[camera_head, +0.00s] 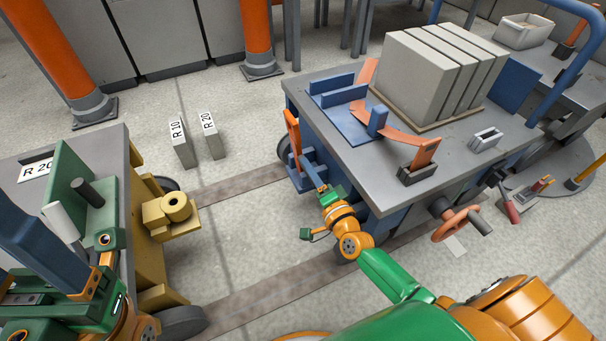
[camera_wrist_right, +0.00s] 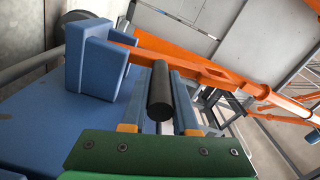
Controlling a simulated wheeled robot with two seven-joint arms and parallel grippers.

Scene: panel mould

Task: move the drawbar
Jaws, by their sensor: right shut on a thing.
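The drawbar (camera_head: 292,132) is an orange bar standing steeply up at the near left end of the right cart, by a blue bracket (camera_head: 296,166). In the right wrist view the orange drawbar (camera_wrist_right: 185,62) runs from a blue bracket (camera_wrist_right: 97,60) to the right, with a black round grip (camera_wrist_right: 160,90) sticking out toward my palm. My right gripper (camera_head: 312,172) is shut on this grip, which lies between its blue fingers (camera_wrist_right: 160,105). My left gripper (camera_head: 45,255) is at the lower left, by the left cart; its fingertips are not clear.
The right cart (camera_head: 340,170) carries grey slabs (camera_head: 428,75) and blue fixtures. The left cart (camera_head: 120,150) has a yellow coupling (camera_head: 172,208) facing it. Between them is open floor with rail strips (camera_head: 240,185). Signs R 10 (camera_head: 181,140) and R 20 (camera_head: 211,135) stand behind.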

